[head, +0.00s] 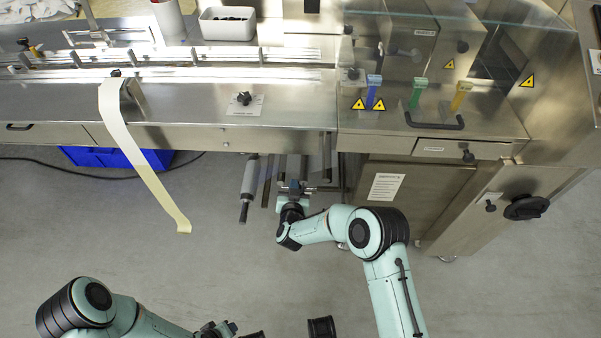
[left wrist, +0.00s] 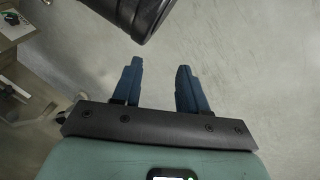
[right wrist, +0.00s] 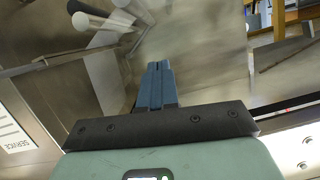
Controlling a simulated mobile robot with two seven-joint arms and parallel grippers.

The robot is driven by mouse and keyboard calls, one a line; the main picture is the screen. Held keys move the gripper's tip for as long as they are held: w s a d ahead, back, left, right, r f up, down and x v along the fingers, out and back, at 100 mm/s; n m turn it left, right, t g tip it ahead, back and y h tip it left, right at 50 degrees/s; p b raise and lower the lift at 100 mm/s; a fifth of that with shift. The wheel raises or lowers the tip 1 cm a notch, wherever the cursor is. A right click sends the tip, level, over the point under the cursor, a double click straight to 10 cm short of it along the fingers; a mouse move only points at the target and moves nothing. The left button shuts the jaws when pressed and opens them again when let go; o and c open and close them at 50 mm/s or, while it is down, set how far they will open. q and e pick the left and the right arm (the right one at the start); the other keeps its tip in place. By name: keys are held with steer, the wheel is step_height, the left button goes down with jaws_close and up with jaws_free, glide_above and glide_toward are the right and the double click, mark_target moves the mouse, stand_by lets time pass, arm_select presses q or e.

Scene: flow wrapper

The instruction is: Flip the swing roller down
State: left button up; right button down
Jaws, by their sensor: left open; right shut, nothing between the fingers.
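A light grey roller (head: 250,178) with a dark end hangs below the front edge of the machine in the head view, beside thin dark bars. I take it for the swing roller, but cannot tell for sure. In the right wrist view, pale-ended and dark rods (right wrist: 92,18) lie at upper left, apart from the fingertips. My left gripper (head: 218,328) is low in the head view; its fingers (left wrist: 158,80) are apart and empty.
A cream film strip (head: 140,150) hangs off the machine table (head: 200,100) toward the floor. A blue crate (head: 115,158) is under the table. A steel cabinet (head: 415,205) stands right of my right gripper. The floor (head: 130,230) in front is mostly clear.

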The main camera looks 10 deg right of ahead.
arm_select(q)
steer(key=s+a+f+g+b, duration=0.1)
steer(key=s+f+g+b, duration=0.1)
steer(key=s+f, duration=0.4)
steer(key=shift+s+g+b, duration=0.3)
steer(key=shift+s+b, duration=0.3)
steer(key=shift+s, duration=0.1)
arm_select(e)
step_height(320, 180, down, 10)
steer(key=d+n+h, duration=0.2)
steer(key=n, duration=0.2)
steer(key=shift+s+d+n+g, duration=0.15)
steer(key=shift+s+n+g, duration=0.15)
steer(key=shift+s, duration=0.05)
steer(key=shift+d+f, duration=0.1)
arm_select(q)
steer(key=shift+r, duration=0.1)
